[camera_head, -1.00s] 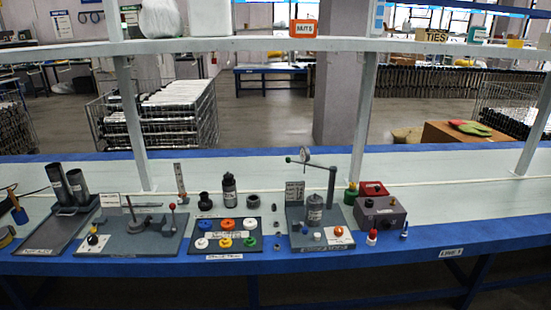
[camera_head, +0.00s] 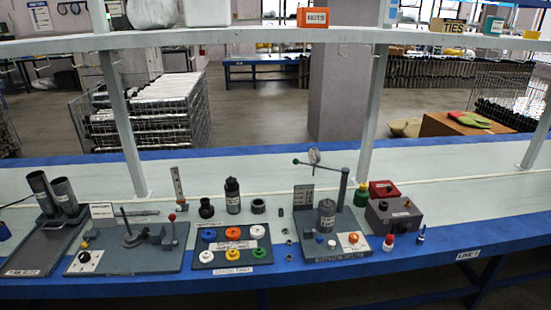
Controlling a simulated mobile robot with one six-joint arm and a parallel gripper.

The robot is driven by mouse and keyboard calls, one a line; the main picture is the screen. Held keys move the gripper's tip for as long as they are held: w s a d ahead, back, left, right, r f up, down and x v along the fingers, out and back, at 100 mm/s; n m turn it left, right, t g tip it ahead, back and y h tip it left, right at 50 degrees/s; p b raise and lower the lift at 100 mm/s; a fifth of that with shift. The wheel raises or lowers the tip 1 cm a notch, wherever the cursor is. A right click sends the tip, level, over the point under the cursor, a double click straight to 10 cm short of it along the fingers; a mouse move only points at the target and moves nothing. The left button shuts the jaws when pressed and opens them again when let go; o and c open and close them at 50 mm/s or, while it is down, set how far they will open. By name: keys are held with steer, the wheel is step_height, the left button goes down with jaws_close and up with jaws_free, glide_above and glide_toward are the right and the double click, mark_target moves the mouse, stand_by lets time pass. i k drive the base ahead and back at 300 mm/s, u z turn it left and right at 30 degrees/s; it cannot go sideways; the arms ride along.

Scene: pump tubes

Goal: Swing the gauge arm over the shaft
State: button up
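The gauge arm (camera_head: 325,166) is a thin grey bar at the top of a grey post (camera_head: 343,188) on the right-hand station (camera_head: 335,246). A round dial gauge (camera_head: 314,156) sits on the bar, and a green ball tips its left end. The bar points left and slightly toward the back. A grey labelled cylinder (camera_head: 326,213) stands upright on the same station, below the bar. No separate shaft is clearly visible there; the left station (camera_head: 125,262) has a thin upright rod (camera_head: 126,221) on a round base. My gripper is not in view.
A tray (camera_head: 232,259) with coloured rings lies left of the gauge station. A grey box (camera_head: 393,217) with a red box (camera_head: 383,189) behind it stands on the right. Dark tubes (camera_head: 64,196) stand far left. A shelf (camera_head: 240,40) spans above; the table's right side is clear.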

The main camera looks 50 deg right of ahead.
mark_target(315, 152)
steer(key=u, duration=0.2)
steer(key=i, duration=1.15)
